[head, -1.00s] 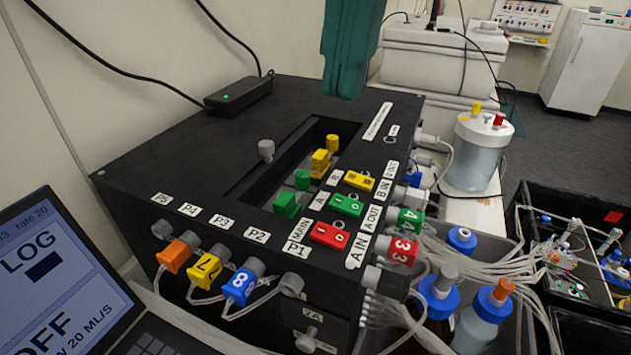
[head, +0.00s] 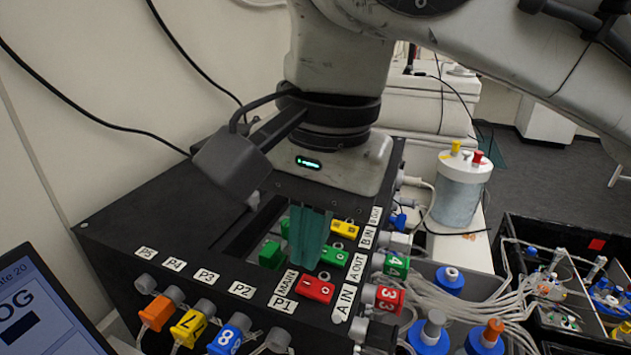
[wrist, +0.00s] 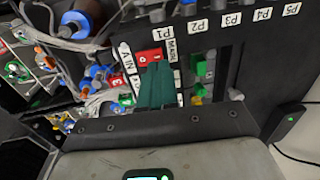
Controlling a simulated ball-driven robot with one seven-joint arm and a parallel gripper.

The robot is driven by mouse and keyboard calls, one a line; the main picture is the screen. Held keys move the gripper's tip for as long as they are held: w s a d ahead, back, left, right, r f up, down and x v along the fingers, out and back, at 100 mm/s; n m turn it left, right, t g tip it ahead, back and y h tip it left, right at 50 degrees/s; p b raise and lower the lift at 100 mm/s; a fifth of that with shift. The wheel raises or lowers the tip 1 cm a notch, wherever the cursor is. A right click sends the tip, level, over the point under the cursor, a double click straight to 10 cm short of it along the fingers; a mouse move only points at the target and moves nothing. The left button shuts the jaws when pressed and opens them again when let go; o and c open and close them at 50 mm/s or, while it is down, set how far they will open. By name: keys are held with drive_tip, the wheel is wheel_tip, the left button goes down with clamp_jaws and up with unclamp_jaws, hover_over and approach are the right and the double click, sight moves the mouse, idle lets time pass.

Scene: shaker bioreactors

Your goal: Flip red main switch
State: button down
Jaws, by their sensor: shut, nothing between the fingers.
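The red main switch (head: 316,289) is a rocker marked I and O on the black box's top, beside the MAIN label (head: 285,281). In the wrist view the red switch (wrist: 149,57) shows just past the fingertips. My gripper (head: 307,268) has green fingers, shut and empty, pointing down just behind the red switch in the head view. In the wrist view the gripper (wrist: 157,70) overlaps the near edge of the switch. I cannot tell whether the fingertips touch it. The fingers partly hide the panel behind the switch.
A green switch (head: 334,256) and a yellow switch (head: 344,229) sit behind the red one. A laptop (head: 45,310) stands at front left. Bottles and tubing crowd the right side.

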sight(306, 283)
drive_tip(key=shift+a+f, duration=0.15)
drive_tip(key=shift+f, duration=1.25)
drive_tip(key=shift+f, duration=0.2)
drive_tip(key=shift+r+p, duration=0.1)
drive_tip(key=shift+p, duration=0.2)
drive_tip(key=shift+s+d+r+p, duration=0.1)
drive_tip(key=shift+d+p, duration=0.05)
drive_tip(key=shift+d, duration=0.2)
drive_tip(key=shift+s+d+r+p, duration=0.1)
drive_tip(key=shift+d+p, duration=0.05)
drive_tip(key=shift+d, duration=0.2)
